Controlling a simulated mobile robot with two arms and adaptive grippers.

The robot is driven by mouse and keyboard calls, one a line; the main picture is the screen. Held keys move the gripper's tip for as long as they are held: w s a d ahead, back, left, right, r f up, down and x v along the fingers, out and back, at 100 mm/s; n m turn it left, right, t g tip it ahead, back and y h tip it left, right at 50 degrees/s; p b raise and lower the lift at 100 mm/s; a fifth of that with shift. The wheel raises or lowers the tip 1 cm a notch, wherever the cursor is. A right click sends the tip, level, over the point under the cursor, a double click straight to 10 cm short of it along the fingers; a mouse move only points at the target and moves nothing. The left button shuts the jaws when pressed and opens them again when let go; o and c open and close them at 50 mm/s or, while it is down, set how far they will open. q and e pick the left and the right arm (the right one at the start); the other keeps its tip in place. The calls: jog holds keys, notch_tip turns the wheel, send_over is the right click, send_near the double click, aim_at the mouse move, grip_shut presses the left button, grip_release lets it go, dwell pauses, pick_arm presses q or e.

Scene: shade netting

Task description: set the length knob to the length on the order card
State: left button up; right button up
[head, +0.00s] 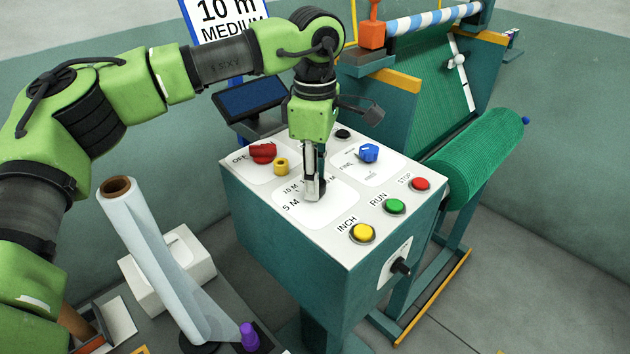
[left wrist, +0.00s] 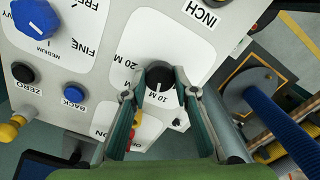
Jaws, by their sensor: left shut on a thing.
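The order card (head: 228,22) at the top of the head view reads "10 m MEDIUM". The length knob (left wrist: 160,77) is a round black knob on the console's white top, with 10 M and 20 M labels beside it in the left wrist view. A small pale mark on it seems to face the 10 M label; its exact setting is hard to tell. My left gripper (head: 314,190) points down and is shut on the knob; in the left wrist view its fingers (left wrist: 160,88) sit on both sides. It hides much of the knob in the head view. My right gripper is not in view.
The console (head: 290,255) also carries a red knob (head: 263,151), a blue knob (head: 369,153), and yellow (head: 362,233), green (head: 394,206) and red (head: 420,184) buttons. A dark screen (head: 250,97) stands behind. A green netting roll (head: 475,155) is at right.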

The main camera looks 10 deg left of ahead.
pick_arm(q)
jog(key=shift+n, duration=0.6)
jog(key=o, duration=1.1)
notch_tip(320, 180, up, 12)
